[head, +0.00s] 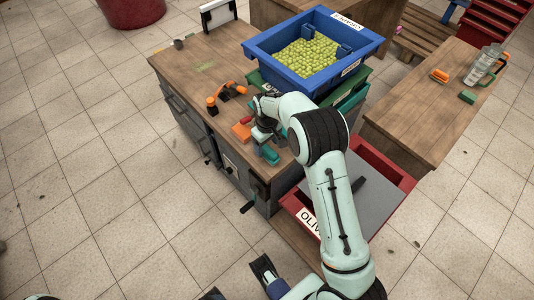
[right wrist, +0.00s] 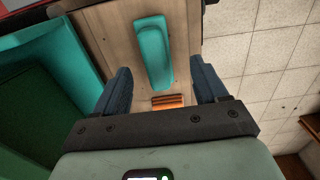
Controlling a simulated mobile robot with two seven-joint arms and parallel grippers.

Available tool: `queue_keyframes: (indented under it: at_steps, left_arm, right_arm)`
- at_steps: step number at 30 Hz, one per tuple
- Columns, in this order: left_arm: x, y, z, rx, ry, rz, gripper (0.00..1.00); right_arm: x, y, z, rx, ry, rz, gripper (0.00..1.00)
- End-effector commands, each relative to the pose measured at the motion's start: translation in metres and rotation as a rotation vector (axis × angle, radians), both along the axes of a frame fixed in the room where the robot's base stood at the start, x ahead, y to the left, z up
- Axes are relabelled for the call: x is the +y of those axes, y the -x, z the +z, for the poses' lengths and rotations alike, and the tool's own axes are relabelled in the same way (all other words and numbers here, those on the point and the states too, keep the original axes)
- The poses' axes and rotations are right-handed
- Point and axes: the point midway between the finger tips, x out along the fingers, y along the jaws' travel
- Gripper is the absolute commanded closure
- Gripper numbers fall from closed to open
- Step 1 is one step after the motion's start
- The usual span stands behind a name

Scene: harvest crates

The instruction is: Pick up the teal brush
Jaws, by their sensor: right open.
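The teal brush (head: 270,155) lies on the wooden worktop near its front right corner, partly hidden by my right gripper in the head view. In the right wrist view the teal brush (right wrist: 153,50) is a long rounded bar on the wood, lined up between and beyond the fingers. My right gripper (right wrist: 160,82) is open, with its two blue fingers apart on either side and nothing held. In the head view my right gripper (head: 262,138) hangs over the worktop beside the brush. Its height above the brush is hard to tell.
An orange block (head: 241,132) lies close to the brush. Orange-handled tools (head: 228,92) lie farther back. A blue crate (head: 262,52) of green fruit stands on a green crate behind. A red crate (head: 404,180) is at the right. A bench (head: 415,105) stands beyond; tiled floor is left.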

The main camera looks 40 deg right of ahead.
Motion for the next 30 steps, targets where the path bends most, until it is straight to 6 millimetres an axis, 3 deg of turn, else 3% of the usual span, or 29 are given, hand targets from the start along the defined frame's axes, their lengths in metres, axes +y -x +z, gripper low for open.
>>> queue_keyframes:
  at_steps: [8,16,23,24,29,30]
  left_arm:
    - [0.0,-0.001,-0.003,-0.004,0.0,0.0,0.0]
    - [0.0,-0.004,-0.009,-0.013,-0.002,0.002,0.0]
    - [0.0,-0.004,-0.008,-0.014,-0.002,0.002,0.0]
    - [0.0,-0.004,-0.008,-0.014,-0.002,0.002,0.0]
    - [0.0,-0.004,-0.008,-0.013,-0.002,0.002,0.0]
    - [0.0,-0.004,-0.008,-0.013,-0.002,0.002,0.0]
  right_arm:
    - [-0.002,0.0,-0.019,0.001,0.0,-0.002,0.28]
    - [-0.005,-0.001,-0.058,0.002,0.0,-0.002,0.28]
    - [-0.005,-0.001,-0.061,0.0,0.0,-0.001,0.28]
    - [-0.005,-0.001,-0.061,0.0,0.0,-0.001,0.31]
    - [-0.005,-0.001,-0.06,-0.001,0.0,-0.001,0.83]
    - [-0.005,-0.001,-0.06,-0.001,0.0,-0.001,0.85]
